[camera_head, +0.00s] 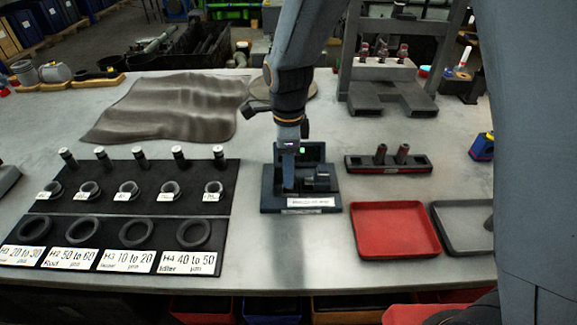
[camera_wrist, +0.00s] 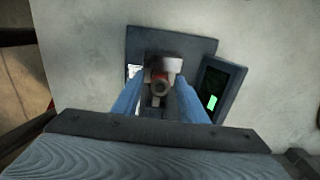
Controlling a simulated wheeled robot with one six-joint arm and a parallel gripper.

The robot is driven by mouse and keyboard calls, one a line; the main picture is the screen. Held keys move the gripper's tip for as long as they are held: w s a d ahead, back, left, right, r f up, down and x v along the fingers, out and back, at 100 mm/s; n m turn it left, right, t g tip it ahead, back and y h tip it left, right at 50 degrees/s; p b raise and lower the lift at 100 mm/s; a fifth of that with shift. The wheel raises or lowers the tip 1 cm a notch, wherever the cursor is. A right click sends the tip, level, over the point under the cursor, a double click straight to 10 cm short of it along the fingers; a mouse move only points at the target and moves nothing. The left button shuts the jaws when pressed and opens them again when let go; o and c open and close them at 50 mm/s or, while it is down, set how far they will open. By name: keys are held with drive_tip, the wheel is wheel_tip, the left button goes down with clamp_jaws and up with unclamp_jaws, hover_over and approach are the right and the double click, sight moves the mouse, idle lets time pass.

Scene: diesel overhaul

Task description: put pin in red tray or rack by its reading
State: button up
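My gripper (camera_head: 288,185) points down over a dark measuring stand (camera_head: 300,207) mid-table. In the wrist view its two blue fingers (camera_wrist: 160,88) stand apart on either side of a pin-like part with a round end (camera_wrist: 159,84) on the stand; gaps seem to show beside it. The stand's display (camera_wrist: 222,88) has a green patch, but no reading is legible. The red tray (camera_head: 396,231) is empty, right of the stand. A dark rack (camera_head: 354,165) behind it holds two dark reddish pins (camera_head: 380,154).
A black mat (camera_head: 225,232) at left holds several upright pins, small rings, and large rings behind range labels. A grey tray (camera_head: 462,228) lies right of the red tray. A brown cloth (camera_head: 170,105) and a grey fixture (camera_head: 392,97) lie behind.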

clamp_jaws()
drive_tip(key=shift+r+p, duration=2.9)
drive_tip(key=shift+r, duration=0.45)
